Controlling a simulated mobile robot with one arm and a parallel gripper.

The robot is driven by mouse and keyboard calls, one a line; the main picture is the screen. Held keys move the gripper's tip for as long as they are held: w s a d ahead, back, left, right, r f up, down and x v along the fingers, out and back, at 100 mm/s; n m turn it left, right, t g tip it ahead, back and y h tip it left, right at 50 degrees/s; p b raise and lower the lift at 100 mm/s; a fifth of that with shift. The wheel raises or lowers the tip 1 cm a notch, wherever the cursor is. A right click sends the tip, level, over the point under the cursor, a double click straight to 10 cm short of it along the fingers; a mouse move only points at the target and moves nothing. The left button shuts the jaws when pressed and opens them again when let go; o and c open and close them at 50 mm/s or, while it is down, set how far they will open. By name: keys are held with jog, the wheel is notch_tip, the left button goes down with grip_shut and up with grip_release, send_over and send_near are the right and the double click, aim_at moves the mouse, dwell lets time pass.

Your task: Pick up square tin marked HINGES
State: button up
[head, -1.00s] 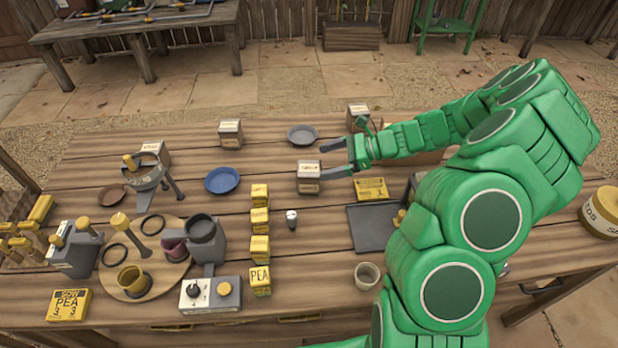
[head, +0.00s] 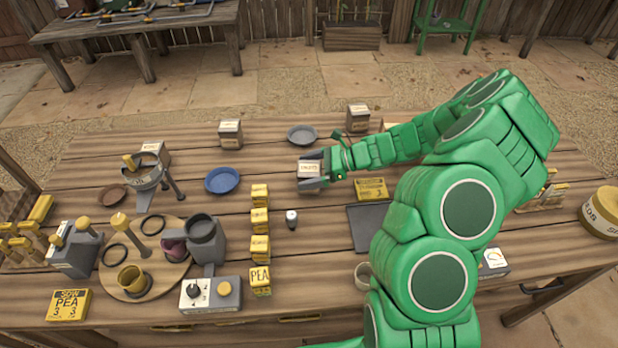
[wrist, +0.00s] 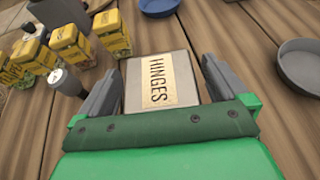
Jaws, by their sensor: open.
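The square tin marked HINGES (wrist: 160,80) lies between the two grey fingers of my gripper (wrist: 161,88) in the wrist view, its label facing up. In the head view the tin (head: 309,169) stands on the wooden table, and my gripper (head: 312,171) reaches it from the right with a finger on either side. The gripper is open around the tin. A narrow gap shows beside the tin in the wrist view; contact with the fingers is hard to tell. The tin's near end is hidden by the gripper.
Similar tins (head: 230,132) and (head: 358,118) stand farther back. A grey dish (head: 302,134) and a blue dish (head: 222,180) are near the tin. Yellow seed boxes (head: 260,222) stand in a row to the front left. A small grey-capped bottle (head: 291,219) stands nearby.

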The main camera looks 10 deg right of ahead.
jog(key=shift+x, duration=0.9)
jog(key=shift+c, duration=0.5)
jog(key=c, duration=1.2)
